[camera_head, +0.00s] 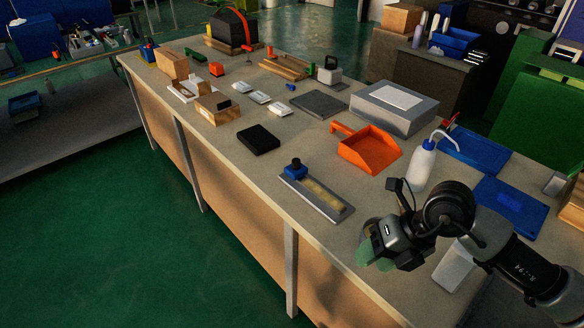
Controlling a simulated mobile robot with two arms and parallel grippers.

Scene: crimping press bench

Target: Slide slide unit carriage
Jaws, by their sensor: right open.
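The slide unit is a grey rail base (338,213) with a yellowish strip, lying near the front edge of the bench. Its blue carriage (295,171) with a dark knob on top sits at the far left end of the rail. My right gripper (372,248) comes in from the right, past the near end of the rail and apart from it. It is open; a green item (369,262) shows at its fingers, and I cannot tell whether it touches them. My left gripper is not in view.
An orange dustpan (370,152) and a white wash bottle (422,165) stand behind the slide unit. A black block (258,139) lies to its left. Blue trays (511,205) lie at the right. Bare bench top surrounds the rail.

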